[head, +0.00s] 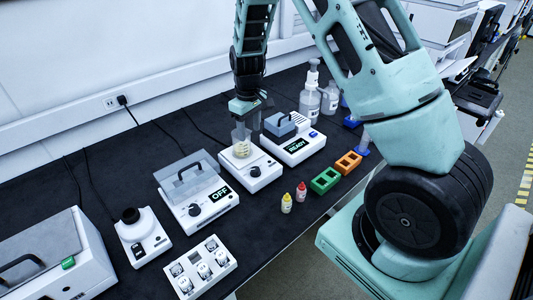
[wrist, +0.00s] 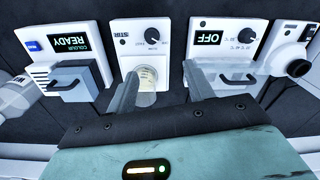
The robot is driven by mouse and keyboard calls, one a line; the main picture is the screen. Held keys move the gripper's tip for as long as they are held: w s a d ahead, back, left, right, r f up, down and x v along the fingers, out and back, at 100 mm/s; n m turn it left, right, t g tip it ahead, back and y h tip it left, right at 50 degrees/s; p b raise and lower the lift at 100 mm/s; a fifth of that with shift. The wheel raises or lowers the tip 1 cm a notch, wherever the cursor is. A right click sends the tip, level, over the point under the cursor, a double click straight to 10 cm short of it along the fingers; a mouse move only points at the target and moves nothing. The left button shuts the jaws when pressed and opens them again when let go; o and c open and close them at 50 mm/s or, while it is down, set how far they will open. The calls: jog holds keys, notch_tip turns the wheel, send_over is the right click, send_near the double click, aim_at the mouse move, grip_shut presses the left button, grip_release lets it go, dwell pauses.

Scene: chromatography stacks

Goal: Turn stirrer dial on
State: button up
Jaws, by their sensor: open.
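The stirrer is a white box (head: 262,172) with a black round dial (head: 255,171) on its front. In the wrist view the stirrer (wrist: 130,40) bears the word STIR, and its dial (wrist: 152,36) has a pale pointer mark. A clear beaker with pale yellow contents (head: 241,149) stands on the stirrer; it also shows in the wrist view (wrist: 147,76). My gripper (head: 246,112) is over the back of the stirrer, close to the beaker. In the wrist view my gripper (wrist: 163,76) is open, fingers apart, with the beaker seen between them. The dial is clear of the fingers.
Left of the stirrer is a lidded device reading OFF (head: 219,194); right is a device reading READY (head: 298,146). Small bottles (head: 286,204) and green and orange racks (head: 325,180) stand in front. Cables and the wall lie behind.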

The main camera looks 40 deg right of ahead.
aim_at(256, 169)
jog(key=f+p, duration=0.1)
jog(key=f, duration=0.5)
jog(key=d+f+p, duration=0.1)
jog(key=f+p, duration=0.1)
jog(key=f, duration=0.3)
jog(key=f+p, duration=0.1)
jog(key=f, duration=0.5)
jog(key=shift+w+d+f, duration=0.15)
jog(key=shift+d+f, duration=0.2)
jog(key=c, duration=1)
